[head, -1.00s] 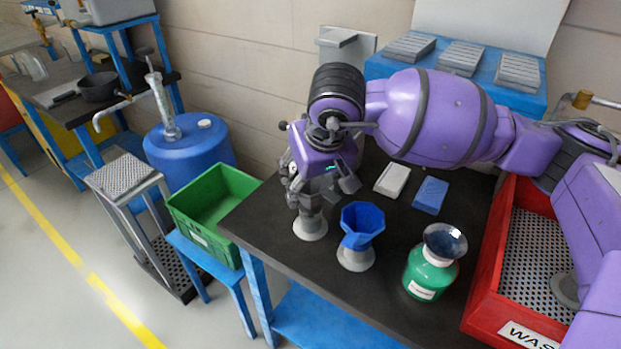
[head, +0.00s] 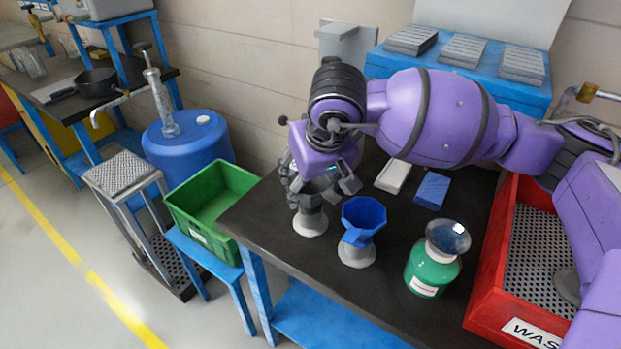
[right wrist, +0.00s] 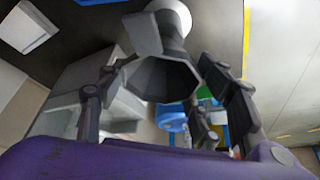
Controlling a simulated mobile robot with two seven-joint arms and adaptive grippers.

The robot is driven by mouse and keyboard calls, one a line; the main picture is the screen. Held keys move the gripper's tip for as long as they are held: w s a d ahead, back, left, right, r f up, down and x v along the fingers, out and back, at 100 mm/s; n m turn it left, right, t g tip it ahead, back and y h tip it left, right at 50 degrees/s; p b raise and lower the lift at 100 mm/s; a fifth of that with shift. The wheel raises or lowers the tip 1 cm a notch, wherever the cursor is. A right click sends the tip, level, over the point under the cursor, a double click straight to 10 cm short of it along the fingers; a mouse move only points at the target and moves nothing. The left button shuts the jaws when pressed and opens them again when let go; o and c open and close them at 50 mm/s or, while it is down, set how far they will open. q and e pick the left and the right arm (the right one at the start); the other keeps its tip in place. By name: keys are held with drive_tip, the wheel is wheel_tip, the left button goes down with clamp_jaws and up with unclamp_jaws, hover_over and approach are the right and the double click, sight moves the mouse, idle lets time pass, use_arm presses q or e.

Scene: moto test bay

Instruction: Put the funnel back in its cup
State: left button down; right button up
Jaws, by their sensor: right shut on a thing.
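A grey funnel (head: 309,204) stands mouth up at a pale grey cup (head: 311,225) on the dark bench top. My right gripper (head: 318,188) is shut on this funnel, with its fingers around the upper part. In the right wrist view the funnel's faceted mouth (right wrist: 160,80) lies between the fingers, and its narrow end points at the cup (right wrist: 174,14). The spout looks in or right at the cup's opening; fingers and funnel hide how deep it sits. My left gripper is not in view.
A blue funnel (head: 363,216) sits in a second pale cup (head: 357,256) close by. A green bottle (head: 432,272) with a dark funnel (head: 447,237) stands farther right, beside a red waste tray (head: 487,300). White (head: 393,176) and blue (head: 432,191) blocks lie behind. A green crate (head: 205,240) stands left.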

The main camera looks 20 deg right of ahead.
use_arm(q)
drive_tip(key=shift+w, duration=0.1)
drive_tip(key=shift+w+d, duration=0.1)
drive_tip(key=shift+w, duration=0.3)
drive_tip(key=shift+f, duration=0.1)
use_arm(e)
drive_tip(key=shift+f, duration=0.15)
drive_tip(key=shift+f, duration=0.1)
drive_tip(key=o, duration=1.2)
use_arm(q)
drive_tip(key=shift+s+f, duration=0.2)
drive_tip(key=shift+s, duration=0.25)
use_arm(e)
drive_tip(key=v, duration=1.2)
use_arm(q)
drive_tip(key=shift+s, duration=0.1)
